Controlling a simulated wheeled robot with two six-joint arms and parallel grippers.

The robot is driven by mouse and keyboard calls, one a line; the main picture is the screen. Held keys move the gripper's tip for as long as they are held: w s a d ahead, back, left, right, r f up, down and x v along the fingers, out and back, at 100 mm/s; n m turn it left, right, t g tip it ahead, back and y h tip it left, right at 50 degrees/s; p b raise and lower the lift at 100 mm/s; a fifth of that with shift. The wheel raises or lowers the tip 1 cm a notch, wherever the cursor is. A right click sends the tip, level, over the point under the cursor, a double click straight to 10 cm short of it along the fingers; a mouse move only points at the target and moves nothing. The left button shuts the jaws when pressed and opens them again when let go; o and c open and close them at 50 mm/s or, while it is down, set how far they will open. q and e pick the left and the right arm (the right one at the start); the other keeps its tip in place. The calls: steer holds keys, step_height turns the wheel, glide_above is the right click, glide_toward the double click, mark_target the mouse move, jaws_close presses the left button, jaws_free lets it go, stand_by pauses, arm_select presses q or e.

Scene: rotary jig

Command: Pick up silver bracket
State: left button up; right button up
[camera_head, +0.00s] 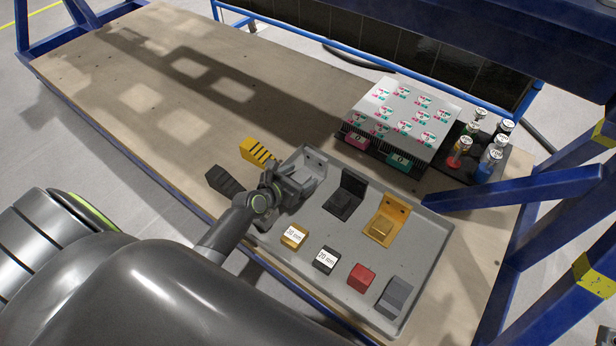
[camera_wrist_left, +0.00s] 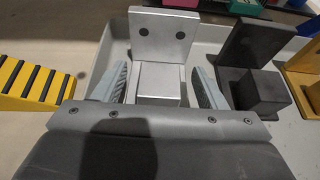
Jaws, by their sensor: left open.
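The silver bracket (camera_head: 315,161) stands at the far left corner of the grey tray (camera_head: 440,245), with an upright two-hole plate and a block in front. It fills the middle of the left wrist view (camera_wrist_left: 164,42). My left gripper (camera_head: 291,184) is open over the tray, partly covering the bracket in the head view. In the left wrist view, its two fingers (camera_wrist_left: 158,88) stand on either side of the bracket's block, with no clear contact. My right gripper is not in view.
A black bracket (camera_head: 345,196) and a golden bracket (camera_head: 386,221) stand to the right. Several small blocks, one red (camera_head: 361,278), lie along the tray's near side. A ribbed yellow piece (camera_head: 258,152) sits just left of the tray. The bench's left part is clear.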

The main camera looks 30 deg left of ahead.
arm_select(q)
steer(key=shift+w+f, duration=0.1)
steer(key=shift+w, duration=0.15)
steer(key=shift+c, duration=0.4)
steer(key=c, duration=1.3)
